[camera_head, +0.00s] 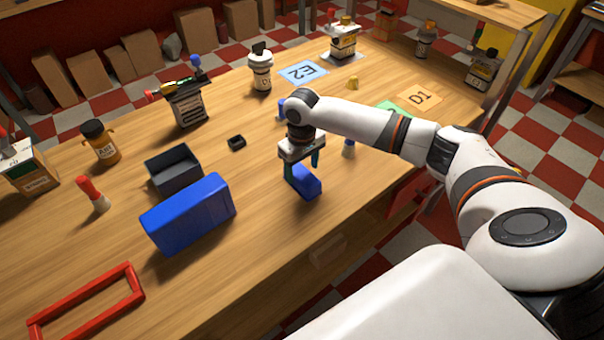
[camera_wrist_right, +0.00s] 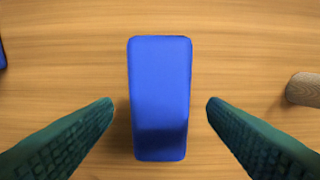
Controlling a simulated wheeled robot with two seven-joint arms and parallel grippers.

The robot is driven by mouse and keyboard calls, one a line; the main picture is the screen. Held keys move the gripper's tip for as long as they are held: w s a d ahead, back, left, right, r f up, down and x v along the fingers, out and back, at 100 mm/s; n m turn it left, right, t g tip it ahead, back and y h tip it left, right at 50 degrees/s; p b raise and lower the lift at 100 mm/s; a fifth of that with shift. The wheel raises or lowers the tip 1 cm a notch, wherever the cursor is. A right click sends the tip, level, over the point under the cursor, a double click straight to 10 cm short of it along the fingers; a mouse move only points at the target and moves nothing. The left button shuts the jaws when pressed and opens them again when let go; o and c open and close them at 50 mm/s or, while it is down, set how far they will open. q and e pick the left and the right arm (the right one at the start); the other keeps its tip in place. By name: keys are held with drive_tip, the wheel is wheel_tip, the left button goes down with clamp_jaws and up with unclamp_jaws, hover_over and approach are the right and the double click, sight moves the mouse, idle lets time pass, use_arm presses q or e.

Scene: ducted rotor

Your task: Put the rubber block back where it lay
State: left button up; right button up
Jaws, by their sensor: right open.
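A blue block (camera_head: 306,185), which looks like the rubber block, is on the wooden table under my right gripper (camera_head: 302,168). In the right wrist view the blue block (camera_wrist_right: 160,95) lies between the two dark green fingers, with a gap on each side. My right gripper is open and does not touch the block in that view. The gripper and wrist hide part of the block in the head view. My left gripper is not in view.
A large blue box (camera_head: 188,213) and a grey open bin (camera_head: 173,171) stand to the left. A red frame (camera_head: 86,303) lies front left. A small dark tray (camera_head: 237,142), bottles and mats marked E2 (camera_head: 302,73) and D1 (camera_head: 420,98) are further back.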

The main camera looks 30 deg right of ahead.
sight(302, 173)
wheel_tip(302, 173, up, 9)
drive_tip(key=shift+f, duration=0.1)
idle(0.7)
